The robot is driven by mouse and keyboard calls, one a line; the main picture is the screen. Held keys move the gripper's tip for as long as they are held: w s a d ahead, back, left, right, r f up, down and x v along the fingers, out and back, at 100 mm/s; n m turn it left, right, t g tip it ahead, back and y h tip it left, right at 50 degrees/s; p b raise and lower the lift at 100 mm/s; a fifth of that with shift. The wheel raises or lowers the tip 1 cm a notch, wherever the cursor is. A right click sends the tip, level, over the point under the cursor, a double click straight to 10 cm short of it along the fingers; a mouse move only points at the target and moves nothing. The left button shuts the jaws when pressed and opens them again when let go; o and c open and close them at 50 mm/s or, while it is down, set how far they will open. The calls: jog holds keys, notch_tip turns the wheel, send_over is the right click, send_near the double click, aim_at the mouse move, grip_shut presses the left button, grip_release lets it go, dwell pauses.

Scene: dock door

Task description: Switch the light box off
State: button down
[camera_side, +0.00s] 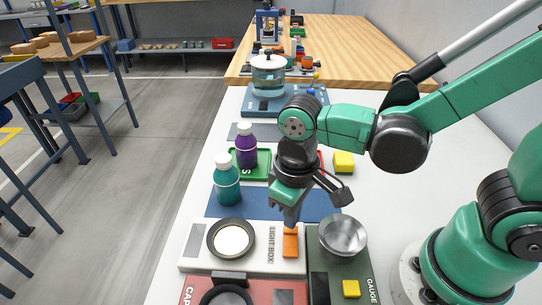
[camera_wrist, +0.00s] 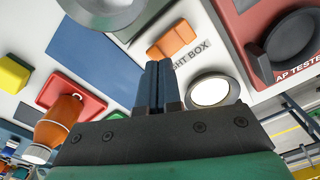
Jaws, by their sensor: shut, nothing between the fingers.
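The light box (camera_side: 195,260) is a flat white unit at the front of the bench, lettered LIGHT BOX. Its round window (camera_side: 231,239) has a dark ring and looks bright cream-white; it also shows in the wrist view (camera_wrist: 208,92). An orange rocker switch (camera_side: 290,243) sits at its right end, with a lighter and a darker half in the wrist view (camera_wrist: 172,40). My gripper (camera_side: 290,224) is shut and empty, pointing down at the switch's far end. In the wrist view its fingertips (camera_wrist: 158,63) appear close to the switch; I cannot tell whether they touch.
Right of the light box is a dark green gauge unit (camera_side: 325,265) with a metal bowl (camera_side: 343,234). A red cap tester (camera_side: 290,291) lies in front. Teal (camera_side: 227,180) and purple (camera_side: 246,147) bottles stand behind, near a blue mat (camera_side: 240,206) and yellow block (camera_side: 344,162).

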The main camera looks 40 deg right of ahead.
aim_at(291, 231)
jog(key=shift+f, duration=1.2)
dwell(0.6)
jog(key=shift+r, duration=3.5)
jog(key=w+d+r+m+t, duration=0.3)
jog(key=d+t, duration=0.4)
jog(key=d, duration=0.3)
jog(key=shift+w, duration=0.45)
jog(key=shift+r, duration=0.1)
